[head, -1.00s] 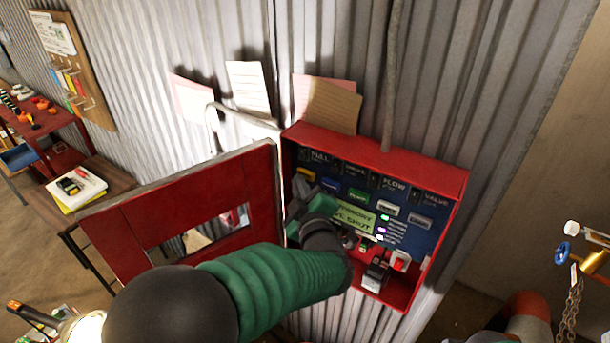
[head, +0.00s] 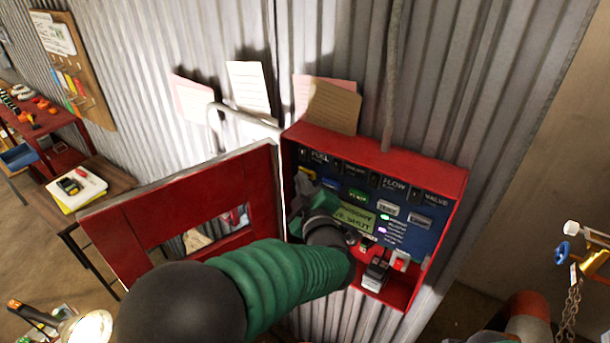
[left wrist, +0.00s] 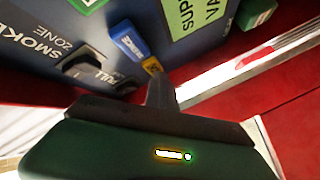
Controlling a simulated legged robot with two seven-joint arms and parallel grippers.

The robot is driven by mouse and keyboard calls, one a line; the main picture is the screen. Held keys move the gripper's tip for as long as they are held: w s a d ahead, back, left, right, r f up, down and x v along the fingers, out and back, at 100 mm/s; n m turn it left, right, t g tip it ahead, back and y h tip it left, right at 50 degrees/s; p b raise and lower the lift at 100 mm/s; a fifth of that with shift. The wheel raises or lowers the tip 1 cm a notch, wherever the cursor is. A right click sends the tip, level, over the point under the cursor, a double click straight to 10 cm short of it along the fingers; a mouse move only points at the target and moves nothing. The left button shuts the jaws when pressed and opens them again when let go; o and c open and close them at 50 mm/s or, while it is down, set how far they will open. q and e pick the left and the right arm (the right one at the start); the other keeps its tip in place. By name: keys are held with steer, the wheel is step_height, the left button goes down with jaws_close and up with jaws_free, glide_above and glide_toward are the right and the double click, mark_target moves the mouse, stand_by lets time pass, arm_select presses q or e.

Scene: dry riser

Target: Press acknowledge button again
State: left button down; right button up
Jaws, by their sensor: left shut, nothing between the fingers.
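The red control box (head: 375,150) hangs on the corrugated wall with its door (head: 180,210) swung open to the left. Its blue panel (head: 425,238) carries labelled buttons and a green display (head: 352,218). A small yellow button (head: 306,174) sits at the panel's left side; in the left wrist view the yellow button (left wrist: 152,65) lies beside a blue button (left wrist: 130,40). My left gripper (head: 310,192) is shut and empty, inside the box's left part. In the left wrist view its fingertips (left wrist: 160,82) reach the yellow button's near edge; I cannot tell whether they touch. The acknowledge label is not readable.
The open door stands close to the left of my left arm. Below the display are a red-topped switch (head: 399,260) and a grey lever (head: 375,274). A blue valve wheel (head: 563,253) with a chain is at the right. Papers hang above the box.

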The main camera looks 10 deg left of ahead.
arm_select(q)
steer(key=shift+s, duration=0.15)
steer(key=shift+s+a, duration=0.25)
steer(key=shift+s, duration=0.5)
steer(key=s, duration=0.1)
steer(key=s+a, duration=0.1)
steer(key=s, duration=0.1)
steer(key=s+b, duration=0.1)
steer(key=shift+s+a, duration=0.35)
steer(key=shift+a, duration=0.05)
stand_by(0.5)
